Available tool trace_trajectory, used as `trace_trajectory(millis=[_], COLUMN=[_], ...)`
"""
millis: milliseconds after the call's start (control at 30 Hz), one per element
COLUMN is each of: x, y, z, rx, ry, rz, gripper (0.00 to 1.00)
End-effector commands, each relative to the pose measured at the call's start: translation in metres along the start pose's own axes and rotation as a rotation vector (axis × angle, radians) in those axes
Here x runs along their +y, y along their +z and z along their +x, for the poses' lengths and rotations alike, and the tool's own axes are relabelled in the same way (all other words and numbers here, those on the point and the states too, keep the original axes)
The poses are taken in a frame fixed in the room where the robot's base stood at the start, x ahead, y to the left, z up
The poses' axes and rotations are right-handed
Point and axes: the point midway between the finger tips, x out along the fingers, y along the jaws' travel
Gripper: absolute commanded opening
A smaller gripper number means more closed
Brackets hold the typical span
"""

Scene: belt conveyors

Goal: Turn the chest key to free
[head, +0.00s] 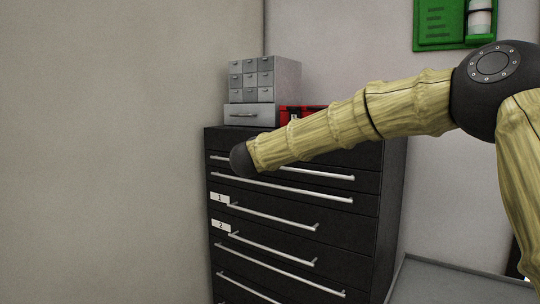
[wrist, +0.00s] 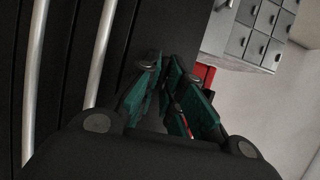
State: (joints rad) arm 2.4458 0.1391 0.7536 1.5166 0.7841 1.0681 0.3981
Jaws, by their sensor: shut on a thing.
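The dark drawer chest (head: 390,200) stands against the wall in the head view, with long silver drawer handles. Its front also fills the left of the wrist view (wrist: 75,60), seen tilted. My arm reaches across the chest's top drawers in the head view, and its dark end hides my gripper there. In the wrist view my gripper (wrist: 169,72) has green-padded fingers close together at the chest's upper front. It is shut on the chest key, which is mostly hidden between the fingers. The key's turned position cannot be made out.
A grey small-drawer cabinet (head: 262,82) and a red box (head: 291,113) stand on top of the chest, close to my arm. Drawer labels 1 (head: 219,198) and 2 (head: 221,226) are on the front. A green wall panel (head: 436,22) hangs at upper right.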

Motion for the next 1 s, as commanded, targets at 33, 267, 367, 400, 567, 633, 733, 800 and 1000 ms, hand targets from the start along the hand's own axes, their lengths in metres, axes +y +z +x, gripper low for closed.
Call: trace_trajectory(millis=[33, 267, 367, 400, 567, 633, 733, 800, 1000], x=[0.0057, 0.0037, 0.0032, 0.0030, 0.0027, 0.0026, 0.0022, 0.0016, 0.0004], y=[0.0020, 0.0018, 0.0018, 0.0017, 0.0017, 0.0017, 0.0012, 0.0005, -0.0008], z=[-0.0008, -0.0007, -0.0007, -0.0007, -0.0007, -0.0007, -0.0005, -0.0003, 0.0000], rx=[-0.004, -0.003, -0.003, -0.003, -0.003, -0.003, -0.002, -0.001, 0.001], ry=[0.001, -0.006, -0.007, -0.007, -0.007, -0.008, -0.008, -0.009, -0.010], rz=[0.006, 0.025, 0.026, 0.026, 0.026, 0.026, 0.026, 0.026, 0.027], gripper=[0.00, 0.00, 0.00, 0.00, 0.00, 0.13, 0.30, 0.30, 0.30])
